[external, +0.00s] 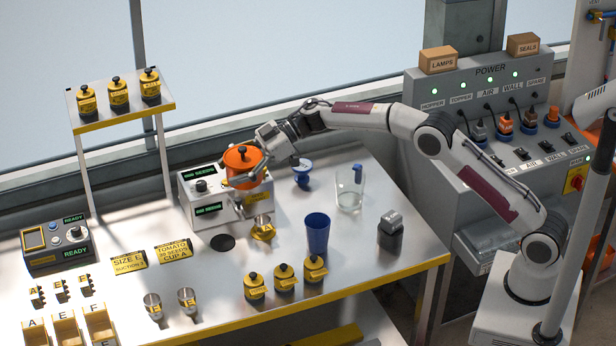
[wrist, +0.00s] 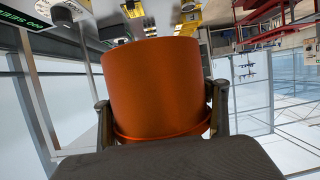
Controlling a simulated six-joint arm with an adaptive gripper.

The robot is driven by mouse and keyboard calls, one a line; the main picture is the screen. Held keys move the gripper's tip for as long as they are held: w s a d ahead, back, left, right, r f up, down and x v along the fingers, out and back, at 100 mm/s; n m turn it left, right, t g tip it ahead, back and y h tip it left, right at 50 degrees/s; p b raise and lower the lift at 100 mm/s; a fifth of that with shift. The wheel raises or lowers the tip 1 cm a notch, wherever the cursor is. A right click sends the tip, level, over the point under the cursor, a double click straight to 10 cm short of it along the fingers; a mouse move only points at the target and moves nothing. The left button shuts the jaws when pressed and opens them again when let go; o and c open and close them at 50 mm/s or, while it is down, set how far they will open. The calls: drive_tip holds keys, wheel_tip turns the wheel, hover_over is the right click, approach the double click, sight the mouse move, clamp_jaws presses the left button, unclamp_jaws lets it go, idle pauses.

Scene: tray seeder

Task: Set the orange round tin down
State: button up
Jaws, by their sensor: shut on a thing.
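My gripper (external: 262,166) reaches in from the right and is shut on the tin's side. In the wrist view the orange tin (wrist: 163,85) fills the middle, between the two fingers of my gripper (wrist: 163,120). In the external view the tin appears level with the unit's top, above a metal funnel part; I cannot tell whether it touches the unit.
A small metal cup on a yellow base (external: 263,228) stands below the tin. Several yellow tins (external: 284,277) line the front. Bare table (external: 350,265) lies right of the blue cup.

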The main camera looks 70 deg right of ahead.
drive_tip(key=s+a+f+n+g+y, duration=0.1)
drive_tip(key=s+a+f+n+g, duration=0.1)
drive_tip(key=f, duration=0.5)
drive_tip(key=s+a+f+n+g+y, duration=0.2)
drive_tip(key=s+a+f+n+g, duration=0.1)
drive_tip(key=s+f, duration=0.3)
drive_tip(key=shift+a+f+n+g, duration=0.15)
drive_tip(key=shift+f+n+g, duration=0.35)
drive_tip(key=shift+g, duration=0.2)
drive_tip(key=shift+s, duration=0.1)
drive_tip(key=shift+c, duration=0.2)
drive_tip(key=shift+f, duration=3.05)
drive_tip(key=shift+f, duration=1.9)
drive_tip(key=shift+f, duration=0.1)
